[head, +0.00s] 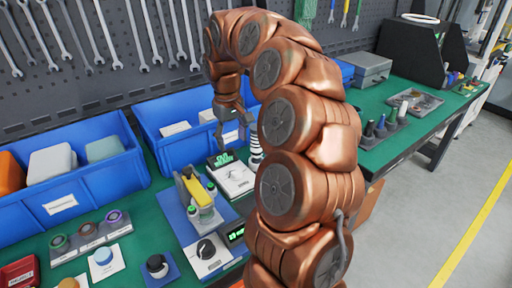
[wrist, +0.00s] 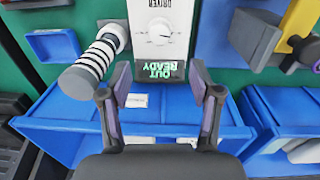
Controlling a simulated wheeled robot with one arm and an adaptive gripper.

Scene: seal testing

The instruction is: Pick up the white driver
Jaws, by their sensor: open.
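A white box with a dial and a lit green display, which looks like the white driver (head: 235,180), lies on the green bench in front of the blue bins. In the wrist view the white driver (wrist: 162,28) shows upside down, beyond and between my fingertips, with its display nearest. My gripper (head: 232,125) hangs above and behind it in the head view. My gripper (wrist: 160,85) is open and empty in the wrist view, with no visible contact. The driver's far end is cut off in the wrist view.
A black-and-white striped cylinder (wrist: 90,65) stands close beside the driver. A yellow-handled tool (head: 190,190) is on its other side. Blue bins (head: 180,145) hold pale boxes behind. A dark dial unit (head: 206,250) sits on a white plate in front.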

